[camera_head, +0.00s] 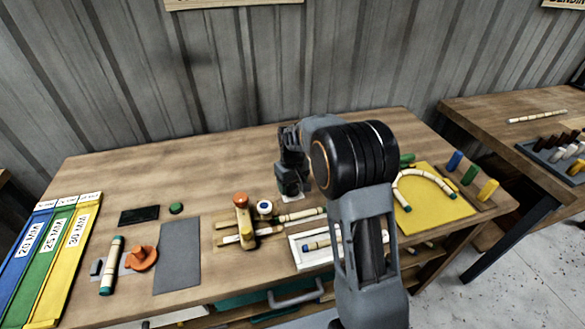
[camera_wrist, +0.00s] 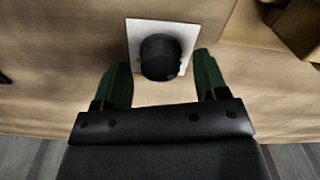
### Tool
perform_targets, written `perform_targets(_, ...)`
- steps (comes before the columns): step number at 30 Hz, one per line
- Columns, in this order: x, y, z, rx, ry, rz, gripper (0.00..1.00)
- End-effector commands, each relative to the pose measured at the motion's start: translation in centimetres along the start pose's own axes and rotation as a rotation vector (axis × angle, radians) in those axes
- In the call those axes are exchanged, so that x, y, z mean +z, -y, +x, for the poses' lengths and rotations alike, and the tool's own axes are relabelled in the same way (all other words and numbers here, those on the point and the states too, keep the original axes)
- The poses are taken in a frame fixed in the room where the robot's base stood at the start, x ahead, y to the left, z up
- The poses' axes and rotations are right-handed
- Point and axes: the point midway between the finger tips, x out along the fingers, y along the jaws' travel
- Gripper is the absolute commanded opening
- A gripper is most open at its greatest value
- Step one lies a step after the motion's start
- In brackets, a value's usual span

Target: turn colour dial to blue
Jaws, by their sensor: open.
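The colour dial (camera_wrist: 160,57) is a round black knob on a square white plate (camera_wrist: 136,33) on the wooden table. In the wrist view my gripper (camera_wrist: 162,66) is open, with a green finger on each side of the knob and visible gaps between. I cannot tell how far down the fingers reach. In the head view my gripper (camera_head: 289,187) points down over the plate (camera_head: 296,198) and hides the knob. No colour marks or pointer can be made out on the dial.
Just left of my gripper is a wooden clamp (camera_head: 242,214) with orange and blue-ringed knobs and rattan rods. A white tray (camera_head: 298,262) lies in front. A yellow board (camera_head: 425,208) with a bent rod lies right. The table behind my gripper is clear.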

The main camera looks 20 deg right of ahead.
Motion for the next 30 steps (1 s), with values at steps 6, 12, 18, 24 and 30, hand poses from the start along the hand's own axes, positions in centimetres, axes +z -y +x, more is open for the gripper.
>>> perform_targets(6,-0.1,0.0,-4.5,0.002,-0.006,0.000,0.67)
perform_targets(12,-0.1,0.0,-8.4,0.001,-0.004,0.000,0.67)
perform_targets(18,0.0,0.0,-11.0,0.001,-0.003,0.000,0.67)
perform_targets(24,0.0,0.0,-12.2,0.000,-0.001,0.000,0.67)
perform_targets(30,0.0,0.0,-12.3,0.000,0.000,0.000,0.67)
